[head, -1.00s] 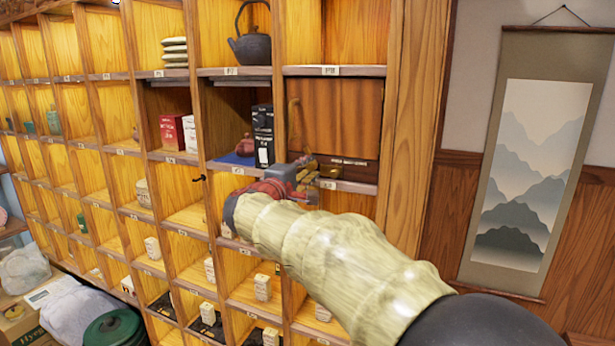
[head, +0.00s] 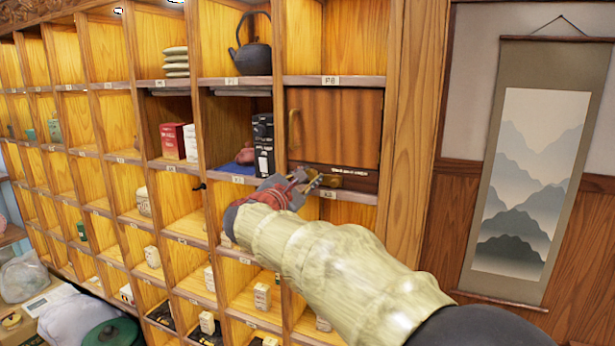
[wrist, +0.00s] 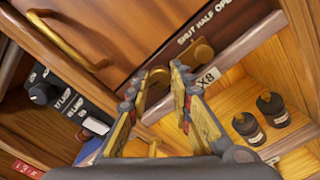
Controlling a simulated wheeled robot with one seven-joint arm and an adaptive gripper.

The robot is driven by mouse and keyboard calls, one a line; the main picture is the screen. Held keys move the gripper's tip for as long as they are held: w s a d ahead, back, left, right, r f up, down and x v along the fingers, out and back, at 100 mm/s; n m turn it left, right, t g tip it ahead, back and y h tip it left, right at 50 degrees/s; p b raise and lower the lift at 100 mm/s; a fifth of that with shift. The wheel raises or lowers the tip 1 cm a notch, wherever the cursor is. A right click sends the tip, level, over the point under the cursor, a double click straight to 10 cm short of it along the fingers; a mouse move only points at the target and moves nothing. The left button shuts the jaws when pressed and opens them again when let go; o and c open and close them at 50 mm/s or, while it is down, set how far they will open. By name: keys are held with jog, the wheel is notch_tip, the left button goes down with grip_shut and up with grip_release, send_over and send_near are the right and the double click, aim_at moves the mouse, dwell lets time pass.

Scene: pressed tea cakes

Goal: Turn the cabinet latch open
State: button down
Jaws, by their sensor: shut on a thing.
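The cabinet is a closed wooden door (head: 345,128) with a brass handle (head: 295,128) on its left side. Below it runs a dark strip with the brass latch (head: 334,182). In the wrist view the latch (wrist: 203,52) shows beside the words "SHUT HALF OPEN", and part of its brass sits between my fingertips. My gripper (wrist: 160,72) is shut on this brass part.
The wooden shelf wall surrounds the door. Left of it, a black box (head: 263,145) and a reddish pot (head: 245,155) stand in a compartment. A dark kettle (head: 250,48) stands above. Small dark jars (wrist: 272,108) stand in the compartment below the strip.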

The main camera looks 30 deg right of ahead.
jog(key=shift+f+n, duration=0.15)
jog(key=shift+n, duration=0.45)
jog(key=c, duration=1.6)
grip_release()
jog(key=shift+a, duration=0.1)
jog(key=v, duration=1.2)
